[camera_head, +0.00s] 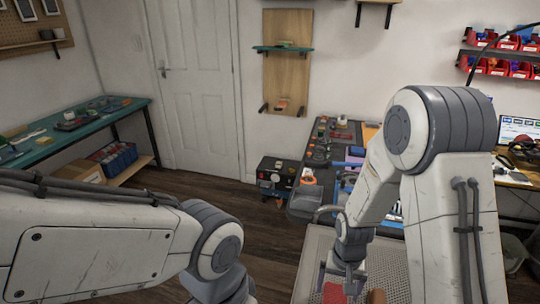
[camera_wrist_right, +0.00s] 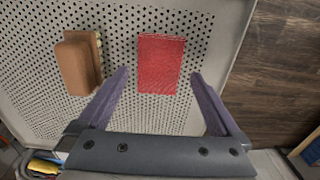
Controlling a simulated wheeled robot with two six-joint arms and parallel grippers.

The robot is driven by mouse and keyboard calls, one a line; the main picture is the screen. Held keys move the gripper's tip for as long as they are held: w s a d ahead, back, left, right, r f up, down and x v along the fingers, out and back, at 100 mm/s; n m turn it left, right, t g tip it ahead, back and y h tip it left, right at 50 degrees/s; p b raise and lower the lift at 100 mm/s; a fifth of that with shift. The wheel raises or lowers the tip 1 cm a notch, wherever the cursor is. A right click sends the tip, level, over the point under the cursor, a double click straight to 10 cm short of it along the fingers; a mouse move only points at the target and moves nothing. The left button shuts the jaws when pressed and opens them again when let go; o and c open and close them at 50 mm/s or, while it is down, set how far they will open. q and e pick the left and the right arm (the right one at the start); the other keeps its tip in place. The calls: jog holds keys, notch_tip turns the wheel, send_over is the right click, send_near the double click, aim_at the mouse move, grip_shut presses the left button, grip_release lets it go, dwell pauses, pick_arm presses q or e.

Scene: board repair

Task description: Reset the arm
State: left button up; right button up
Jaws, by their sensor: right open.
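My right gripper (camera_head: 343,281) reaches down over a perforated metal surface at the lower right of the head view. In the right wrist view its two purple fingers (camera_wrist_right: 160,90) are spread wide with nothing between the tips. A red rectangular piece (camera_wrist_right: 161,64) lies flat on the perforated surface just beyond the fingers. A brown block (camera_wrist_right: 78,65) lies to its left, apart from it. My left arm comes in from the left in the head view, but its gripper is below the picture edge.
The perforated surface (camera_head: 312,262) has free room around the red piece. A dark bench with tools (camera_head: 330,140) stands behind. A green-topped bench (camera_head: 60,137) is at the left. Wooden floor (camera_head: 262,225) is open between the benches. A monitor (camera_head: 518,132) is at the far right.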

jog(key=shift+r, duration=0.35)
jog(key=shift+f, duration=0.15)
